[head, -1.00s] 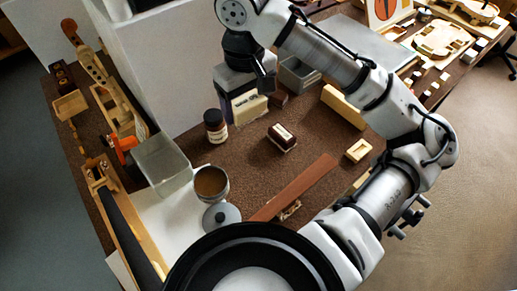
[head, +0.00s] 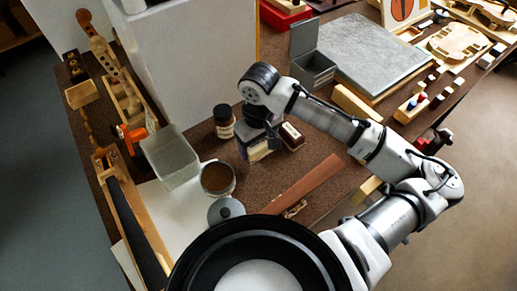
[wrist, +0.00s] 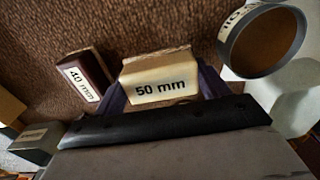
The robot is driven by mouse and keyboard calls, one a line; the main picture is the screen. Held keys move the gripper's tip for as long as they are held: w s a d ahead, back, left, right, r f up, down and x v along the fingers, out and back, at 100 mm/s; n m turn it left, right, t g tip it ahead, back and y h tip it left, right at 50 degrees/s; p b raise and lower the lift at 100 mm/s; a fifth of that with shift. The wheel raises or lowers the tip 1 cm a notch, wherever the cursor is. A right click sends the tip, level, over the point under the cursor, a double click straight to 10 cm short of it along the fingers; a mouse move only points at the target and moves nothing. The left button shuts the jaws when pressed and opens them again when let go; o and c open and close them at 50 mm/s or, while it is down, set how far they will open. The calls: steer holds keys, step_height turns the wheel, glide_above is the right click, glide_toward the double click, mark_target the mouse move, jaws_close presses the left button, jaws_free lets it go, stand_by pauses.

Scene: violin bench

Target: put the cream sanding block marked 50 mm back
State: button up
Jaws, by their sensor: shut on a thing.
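The cream sanding block marked 50 mm (wrist: 160,87) sits between the purple fingers of my gripper (wrist: 162,92) in the wrist view, its label facing the camera. In the head view my gripper (head: 259,145) is over the brown bench top, and the arm hides much of it; a little cream shows at its lower end. A dark red block marked 40 mm (wrist: 84,78) stands beside it, apart from the fingers; it also shows in the head view (head: 292,135). I cannot tell whether the held block touches the bench.
A dark jar (head: 224,122) stands left of my gripper, and a can of brown contents (head: 217,180) stands nearer. A clear bin (head: 170,158) is farther left. A red-brown strip (head: 310,187) lies in front, a grey box (head: 314,70) and wooden bar (head: 356,103) behind right.

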mark_target(259, 151)
steer(key=shift+f, duration=1.7)
steer(key=shift+f, duration=0.1)
steer(key=o, duration=0.9)
steer(key=shift+o, duration=0.2)
step_height(259, 151, up, 12)
steer(key=shift+r+b, duration=0.15)
steer(key=shift+b, duration=0.2)
